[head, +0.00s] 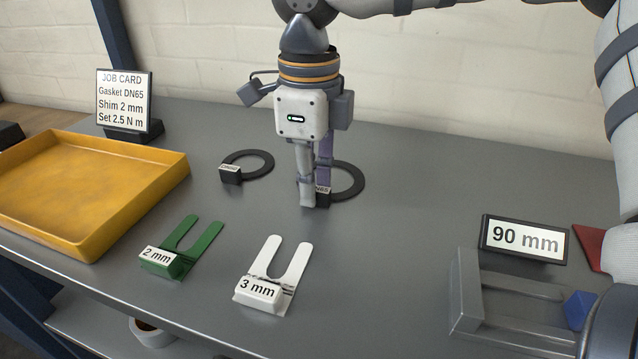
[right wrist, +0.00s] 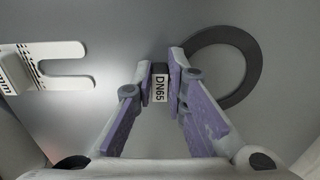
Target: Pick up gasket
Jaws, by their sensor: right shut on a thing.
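The DN65 gasket (head: 350,183) is a dark flat ring with a black tab bearing a white DN65 label, lying on the grey bench in the head view. In the right wrist view the gasket (right wrist: 252,62) lies to the right of the fingers. My right gripper (head: 314,200) points straight down and is shut on the gasket's labelled tab, which shows between the fingertips (right wrist: 163,82) in the right wrist view. The fingers partly hide the tab in the head view. A second similar dark ring with a labelled tab (head: 232,175) lies to the left. My left gripper is not in view.
A yellow tray (head: 150,172) stands at the left, with a job card (head: 124,100) behind it reading Gasket DN65. A green 2 mm shim (head: 178,255) and a white 3 mm shim (head: 270,290) lie in front. A 90 mm sign (head: 524,239) and grey fixture (head: 465,290) are at the right.

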